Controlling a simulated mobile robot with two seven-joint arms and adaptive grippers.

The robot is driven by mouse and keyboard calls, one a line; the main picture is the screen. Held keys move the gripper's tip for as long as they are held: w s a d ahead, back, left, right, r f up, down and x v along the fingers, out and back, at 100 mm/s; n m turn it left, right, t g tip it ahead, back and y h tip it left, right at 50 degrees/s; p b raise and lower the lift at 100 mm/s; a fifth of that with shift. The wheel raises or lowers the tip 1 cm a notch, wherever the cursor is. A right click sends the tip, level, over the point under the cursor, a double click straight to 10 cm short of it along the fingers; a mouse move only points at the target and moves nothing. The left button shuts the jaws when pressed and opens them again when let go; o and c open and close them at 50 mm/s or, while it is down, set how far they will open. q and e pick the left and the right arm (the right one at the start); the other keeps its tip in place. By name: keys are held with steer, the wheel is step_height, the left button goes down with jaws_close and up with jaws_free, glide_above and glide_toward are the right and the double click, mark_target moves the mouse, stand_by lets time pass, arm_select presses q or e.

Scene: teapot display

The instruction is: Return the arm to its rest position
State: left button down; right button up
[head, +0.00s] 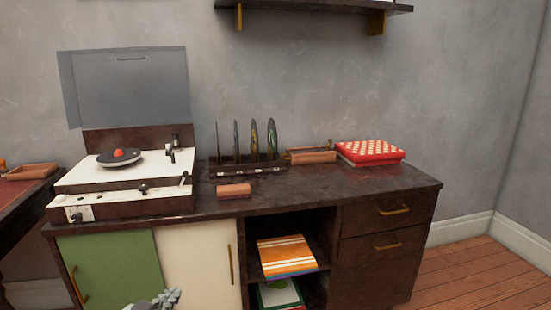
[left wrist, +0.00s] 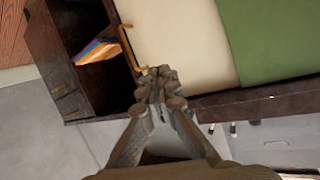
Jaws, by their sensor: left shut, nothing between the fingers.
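My left gripper (head: 156,301) shows at the bottom edge of the head view, low in front of the sideboard's green door (head: 110,268) and cream door (head: 198,265). It also shows in the left wrist view (left wrist: 160,88), where its fingers are together and empty. In that view the fingertips overlap the cream door beside its brass handle (left wrist: 127,48), and I cannot tell how far apart they are. Most of my left arm is hidden below the head view. My right gripper is in neither view.
On the sideboard top (head: 320,190) stand a record player (head: 125,175) with its lid up, a record rack (head: 247,168), a small terracotta block (head: 233,190), a wooden tray (head: 311,156) and a red checkered box (head: 369,153). An open shelf holds an orange striped item (head: 286,256). Bare floor (head: 470,270) lies at right.

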arm_select(q)
steer(key=s+f+g+y, duration=0.1)
steer(key=s+f+g, duration=0.2)
steer(key=s+f, duration=0.3)
steer(key=s+a+f+n+g+y, duration=0.1)
steer(key=s+f+g, duration=0.3)
steer(key=s, duration=0.9)
steer(key=s+a+f+n+g+y, duration=0.1)
steer(key=s+f+g, duration=0.2)
steer(key=s+f, duration=0.6)
steer(key=shift+s+f+g+y, duration=0.2)
steer(key=shift+s+g+y, duration=0.2)
steer(key=shift+s, duration=0.4)
